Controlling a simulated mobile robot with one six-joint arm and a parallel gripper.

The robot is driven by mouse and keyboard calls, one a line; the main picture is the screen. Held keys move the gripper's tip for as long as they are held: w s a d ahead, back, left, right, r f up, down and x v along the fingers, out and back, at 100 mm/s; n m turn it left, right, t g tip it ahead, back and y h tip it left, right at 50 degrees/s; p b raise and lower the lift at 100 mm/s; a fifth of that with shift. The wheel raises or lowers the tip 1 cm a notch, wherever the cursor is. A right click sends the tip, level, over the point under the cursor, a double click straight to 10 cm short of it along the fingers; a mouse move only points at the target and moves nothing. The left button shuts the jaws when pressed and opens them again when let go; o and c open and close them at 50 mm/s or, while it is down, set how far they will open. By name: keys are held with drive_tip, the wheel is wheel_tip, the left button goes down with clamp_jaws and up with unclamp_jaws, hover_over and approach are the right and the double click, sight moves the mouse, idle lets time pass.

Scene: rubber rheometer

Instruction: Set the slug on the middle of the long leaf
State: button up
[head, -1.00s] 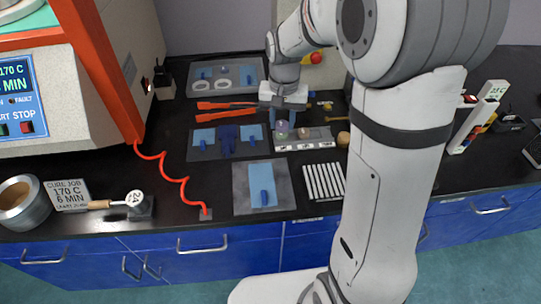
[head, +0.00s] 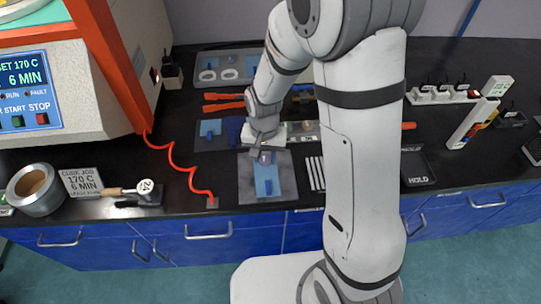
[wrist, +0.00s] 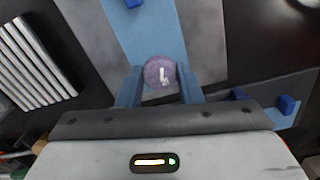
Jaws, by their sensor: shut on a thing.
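A round purple slug (wrist: 158,72) with a pale mark on it is between the fingers of my gripper (wrist: 160,84) in the wrist view. My gripper is shut on it. In the head view my gripper (head: 264,150) points down over the back part of the long light-blue leaf (head: 262,172), and the slug (head: 265,158) shows small below it. The leaf lies on a grey mat (head: 247,185) and has a dark blue tab near its front end. In the wrist view the leaf (wrist: 150,35) runs beneath the slug. I cannot tell whether the slug touches the leaf.
White ribbed strips (head: 316,173) lie right of the mat. Another mat with smaller blue leaves (head: 210,128) lies behind left. A tray (head: 203,55) with white rings is at the back. A red coiled cord (head: 178,172) runs along the left. A HOLD tray (head: 417,165) is at right.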

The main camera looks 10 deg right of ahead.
sight(265, 159)
drive_tip(key=shift+f, duration=0.35)
drive_tip(key=shift+f, duration=0.2)
drive_tip(key=o, duration=0.9)
drive_tip(key=shift+r, duration=0.1)
drive_tip(key=shift+o, duration=0.2)
wheel_tip(265, 159, up, 12)
drive_tip(key=s+d+r+n+t, duration=0.2)
drive_tip(key=s+d+r, duration=0.6)
drive_tip(key=s+d, duration=0.3)
drive_tip(key=shift+s+d+r+n+t, duration=0.25)
drive_tip(key=shift+s+d+n+t, duration=0.1)
drive_tip(key=shift+s, duration=0.85)
